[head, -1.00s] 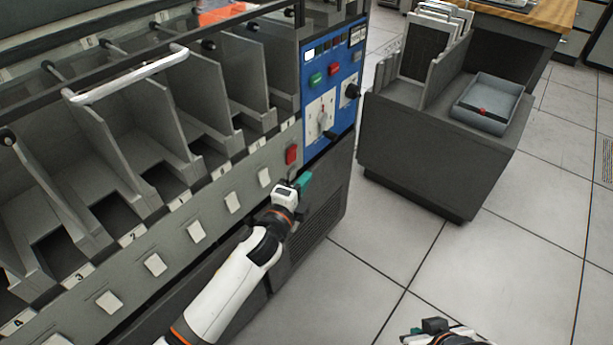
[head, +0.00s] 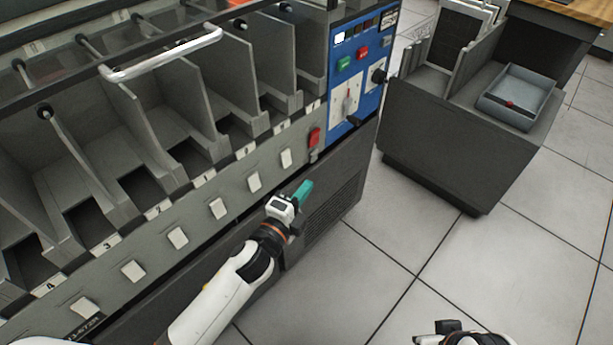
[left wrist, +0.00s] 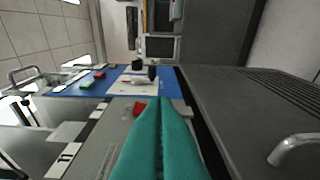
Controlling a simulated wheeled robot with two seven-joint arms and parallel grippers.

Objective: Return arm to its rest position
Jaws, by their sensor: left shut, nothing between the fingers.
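My left arm comes in from the lower left in the head view, and its gripper (head: 303,192) is in front of the lower panel of the card sorter (head: 262,160). The teal fingers are together and hold nothing; they also show in the left wrist view (left wrist: 160,140). The fingertips are below and apart from the red switch (head: 314,139) on the sorter's front. My right arm (head: 465,335) shows only in part at the bottom edge, and its fingers cannot be made out.
The sorter has several open pockets and a row of white switches. Its blue control panel (head: 358,70) has a dial and buttons. A dark cabinet (head: 440,135) with a grey tray (head: 517,97) stands to the right. The tiled floor (head: 390,240) between is clear.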

